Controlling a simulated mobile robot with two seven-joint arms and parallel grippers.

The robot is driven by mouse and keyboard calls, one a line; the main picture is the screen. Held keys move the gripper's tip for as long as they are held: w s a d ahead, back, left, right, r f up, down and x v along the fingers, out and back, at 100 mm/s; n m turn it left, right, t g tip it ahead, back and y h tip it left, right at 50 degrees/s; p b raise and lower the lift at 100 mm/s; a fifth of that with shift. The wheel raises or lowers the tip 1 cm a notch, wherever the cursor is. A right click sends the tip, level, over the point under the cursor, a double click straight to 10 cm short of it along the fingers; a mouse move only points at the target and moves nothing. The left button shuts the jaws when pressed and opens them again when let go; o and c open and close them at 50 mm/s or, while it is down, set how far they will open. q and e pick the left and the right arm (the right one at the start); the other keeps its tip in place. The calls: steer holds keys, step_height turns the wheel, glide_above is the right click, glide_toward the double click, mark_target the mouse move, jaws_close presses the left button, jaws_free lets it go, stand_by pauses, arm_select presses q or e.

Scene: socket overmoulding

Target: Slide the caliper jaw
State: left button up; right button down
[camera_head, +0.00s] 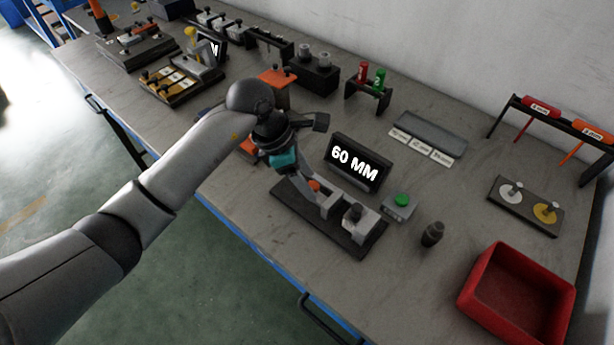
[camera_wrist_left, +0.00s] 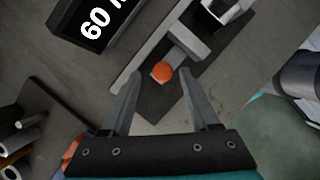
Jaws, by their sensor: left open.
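The caliper fixture is a dark base plate (camera_head: 346,238) with a grey rail and grey jaw blocks (camera_head: 361,221). A small orange knob (camera_head: 314,185) sits at its left end. In the left wrist view the knob (camera_wrist_left: 161,72) shows beside a grey block (camera_wrist_left: 184,42). My left gripper (camera_head: 308,199) is open over the knob end of the fixture. In the left wrist view its fingertips (camera_wrist_left: 160,76) appear on either side of the knob; I cannot tell whether they touch it. The fingers partly hide the fixture in the head view. My right gripper is not in view.
A black display reading "60 MM" (camera_head: 355,162) stands just behind the fixture. A green-button box (camera_head: 400,206) and a dark cylinder (camera_head: 432,234) stand to the right, then a red bin (camera_head: 478,283). Other fixtures crowd the bench's far left.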

arm_select(q)
steer(key=shift+r, duration=0.1)
steer(key=p+v, duration=0.1)
steer(key=v, duration=1.4)
steer(key=shift+p, duration=0.35)
